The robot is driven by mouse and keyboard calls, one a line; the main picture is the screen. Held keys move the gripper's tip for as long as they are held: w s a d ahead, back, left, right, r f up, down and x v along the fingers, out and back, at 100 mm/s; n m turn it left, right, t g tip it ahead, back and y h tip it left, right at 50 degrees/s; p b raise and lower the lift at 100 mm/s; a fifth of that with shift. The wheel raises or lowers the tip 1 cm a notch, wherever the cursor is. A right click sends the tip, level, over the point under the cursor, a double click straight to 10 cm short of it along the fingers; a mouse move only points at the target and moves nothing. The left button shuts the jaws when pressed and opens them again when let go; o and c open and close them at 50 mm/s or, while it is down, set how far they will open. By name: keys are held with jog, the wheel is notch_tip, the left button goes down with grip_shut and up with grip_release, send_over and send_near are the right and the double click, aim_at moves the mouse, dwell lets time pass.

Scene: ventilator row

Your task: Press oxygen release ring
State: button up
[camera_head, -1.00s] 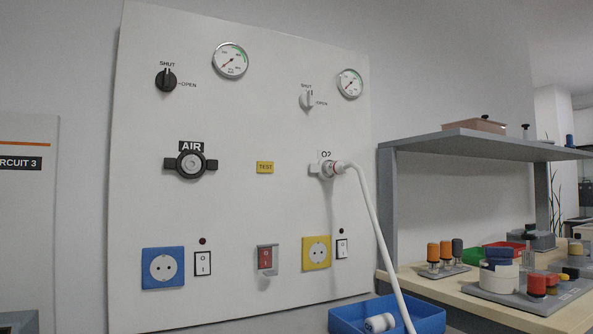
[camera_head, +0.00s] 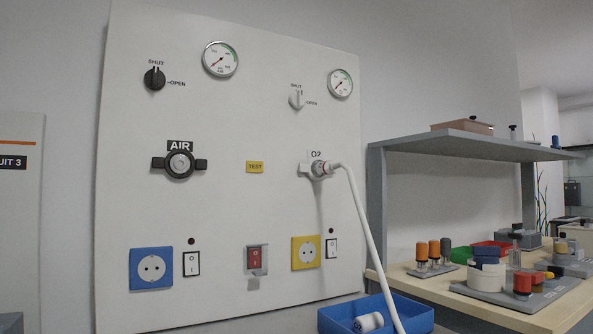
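The O2 outlet (camera_head: 306,170) is on the right half of the white wall panel, under a label reading O2. A white hose (camera_head: 362,222) is plugged into it through a white connector. The hose curves down in front of the blue bin. My gripper is not in view.
The AIR outlet (camera_head: 179,164) is left of the O2 outlet. Gauges, knobs, sockets and switches fill the panel. A blue bin (camera_head: 420,319) with a white part stands below. A bench (camera_head: 415,284) and grey shelf (camera_head: 440,140) with several containers are at right.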

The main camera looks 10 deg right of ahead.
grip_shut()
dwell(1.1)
